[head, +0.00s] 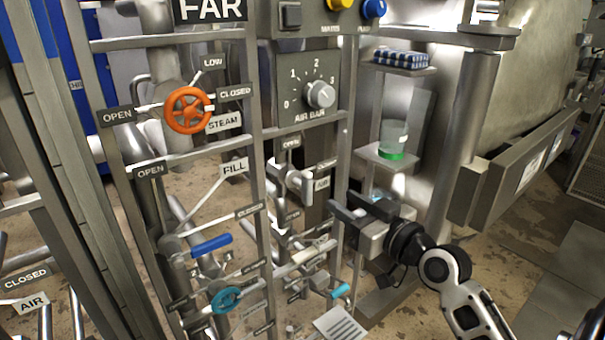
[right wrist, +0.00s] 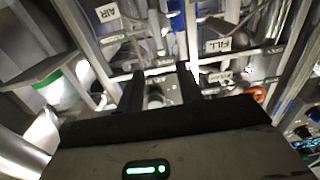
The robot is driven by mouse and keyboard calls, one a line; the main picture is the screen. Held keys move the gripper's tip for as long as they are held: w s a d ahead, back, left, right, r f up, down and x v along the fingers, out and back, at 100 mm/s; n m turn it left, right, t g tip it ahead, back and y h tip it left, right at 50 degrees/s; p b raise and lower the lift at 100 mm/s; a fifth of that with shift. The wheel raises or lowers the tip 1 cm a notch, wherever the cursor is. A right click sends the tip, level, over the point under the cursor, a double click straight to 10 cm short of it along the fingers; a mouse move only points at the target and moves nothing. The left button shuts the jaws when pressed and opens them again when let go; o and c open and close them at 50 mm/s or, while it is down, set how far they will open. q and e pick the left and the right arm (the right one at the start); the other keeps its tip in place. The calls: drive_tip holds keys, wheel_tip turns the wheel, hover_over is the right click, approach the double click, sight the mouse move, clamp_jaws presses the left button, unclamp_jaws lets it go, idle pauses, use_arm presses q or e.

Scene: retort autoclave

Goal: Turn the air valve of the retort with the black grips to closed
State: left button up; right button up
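The panel under the FAR sign (head: 210,9) carries a grey air valve (head: 293,178) beside an AIR plate (head: 322,184). An OPEN plate is above it and a CLOSED plate to its upper right. I cannot tell its exact setting. No black grips are clearly visible on it. My right gripper (head: 343,214) is to the right of and below this valve, apart from it, its fingers pointing left. In the right wrist view its fingers (right wrist: 160,88) are spread, with grey metal parts seen beyond the gap. The AIR plate (right wrist: 107,12) shows there at upper left. My left gripper is out of view.
Another AIR plate (head: 32,304) is at lower left.

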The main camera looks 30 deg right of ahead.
sight(311, 181)
drive_tip(key=w, duration=0.4)
drive_tip(key=w+p, duration=0.1)
drive_tip(key=w, duration=0.4)
drive_tip(key=w+a, duration=0.1)
drive_tip(key=w, duration=0.3)
drive_tip(key=shift+w+p, duration=0.3)
drive_tip(key=shift+w, duration=0.05)
drive_tip(key=shift+c, duration=0.3)
clamp_jaws()
